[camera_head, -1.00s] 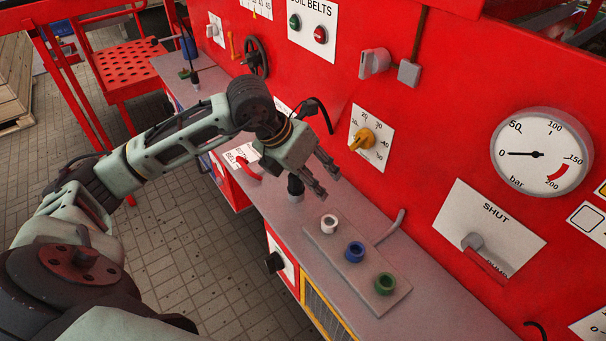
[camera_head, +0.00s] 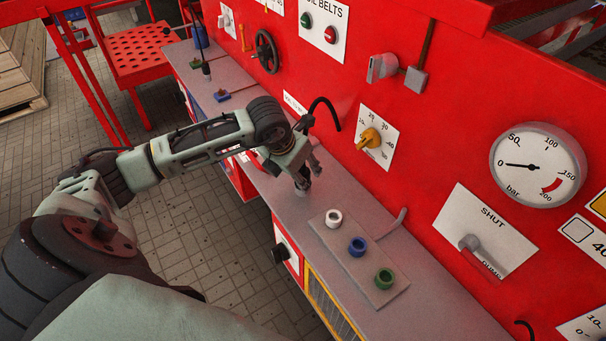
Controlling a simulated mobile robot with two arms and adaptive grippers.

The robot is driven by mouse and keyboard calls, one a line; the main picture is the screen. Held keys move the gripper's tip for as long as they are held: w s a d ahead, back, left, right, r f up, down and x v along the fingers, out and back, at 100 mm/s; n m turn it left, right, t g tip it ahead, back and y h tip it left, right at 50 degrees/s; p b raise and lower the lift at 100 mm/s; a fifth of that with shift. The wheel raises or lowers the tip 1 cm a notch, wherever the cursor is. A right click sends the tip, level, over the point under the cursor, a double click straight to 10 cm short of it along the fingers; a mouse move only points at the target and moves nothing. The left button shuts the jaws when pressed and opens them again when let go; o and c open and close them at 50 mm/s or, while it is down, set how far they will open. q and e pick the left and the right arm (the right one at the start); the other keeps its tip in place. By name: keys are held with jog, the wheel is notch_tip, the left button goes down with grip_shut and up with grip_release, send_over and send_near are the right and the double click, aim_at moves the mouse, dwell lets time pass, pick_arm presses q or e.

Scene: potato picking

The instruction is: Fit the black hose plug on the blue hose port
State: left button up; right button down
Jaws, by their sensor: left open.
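The blue hose port (camera_head: 357,247) is an upright ring, the middle one of three on a grey plate (camera_head: 350,265) on the shelf. My left gripper (camera_head: 303,182) points down just above the shelf, behind and left of the white port. It is open. A black hose (camera_head: 325,103) arches from the red panel and runs down behind the gripper. The black hose plug is mostly hidden by the gripper; I cannot tell whether the fingers touch it. My right gripper is out of view.
The white port (camera_head: 333,218) and green port (camera_head: 384,279) stand on either side of the blue one. A grey lever (camera_head: 472,244), yellow knob (camera_head: 370,138) and gauge (camera_head: 537,166) stick out from the red panel. The shelf at front right is clear.

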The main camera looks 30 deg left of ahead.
pick_arm(q)
jog(key=shift+c, duration=0.3)
grip_shut()
jog(key=shift+r, duration=0.1)
